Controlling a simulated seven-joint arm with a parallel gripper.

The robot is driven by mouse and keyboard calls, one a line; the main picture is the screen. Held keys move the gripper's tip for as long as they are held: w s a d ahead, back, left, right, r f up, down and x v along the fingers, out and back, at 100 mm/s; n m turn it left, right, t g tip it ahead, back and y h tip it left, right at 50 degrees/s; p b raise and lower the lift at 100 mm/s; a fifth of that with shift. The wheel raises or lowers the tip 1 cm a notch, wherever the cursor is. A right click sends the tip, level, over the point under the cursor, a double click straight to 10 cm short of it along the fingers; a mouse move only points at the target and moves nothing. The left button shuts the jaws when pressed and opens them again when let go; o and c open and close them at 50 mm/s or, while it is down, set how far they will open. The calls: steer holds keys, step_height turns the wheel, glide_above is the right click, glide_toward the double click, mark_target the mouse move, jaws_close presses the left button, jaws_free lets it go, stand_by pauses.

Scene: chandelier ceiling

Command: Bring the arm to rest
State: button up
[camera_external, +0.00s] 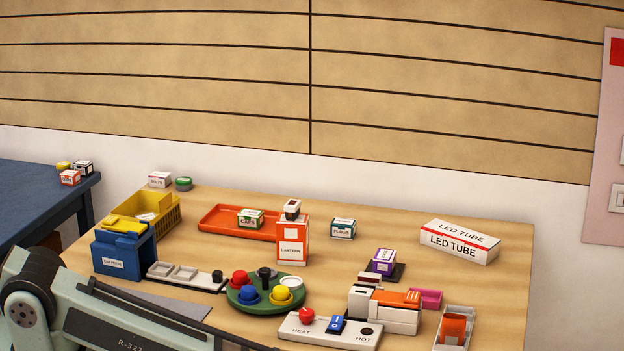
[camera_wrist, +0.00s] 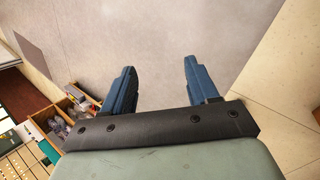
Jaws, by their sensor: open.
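My gripper (camera_wrist: 160,85) shows in the wrist view with its two blue fingers apart and nothing between them. Beyond the fingers is a plain grey surface, and none of the table's objects lie near the fingertips. In the external view only my pale green arm shows, low at the left front of the wooden table (camera_external: 390,215). The gripper itself is outside that view.
An orange tray (camera_external: 215,221), an orange lantern box (camera_external: 292,243), a green round tray (camera_external: 243,304), a switch panel (camera_external: 310,330) and an LED tube box (camera_external: 459,242) stand on the table.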

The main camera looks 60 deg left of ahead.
steer(key=s+a+f+n+y, duration=0.1)
steer(key=s+a+f, duration=0.3)
steer(key=a, duration=0.5)
steer(key=s+a+f+n+g+y, duration=0.1)
steer(key=s+a+f+n, duration=0.1)
steer(key=s+a+f, duration=0.3)
steer(key=s+a+f+n+g+y, duration=0.1)
steer(key=s+a+f, duration=0.4)
steer(key=s+a, duration=0.6)
steer(key=a+y, duration=0.1)
steer(key=a, duration=0.2)
steer(key=shift+f+n, duration=0.25)
steer(key=shift+n, duration=0.15)
steer(key=shift+s, duration=0.1)
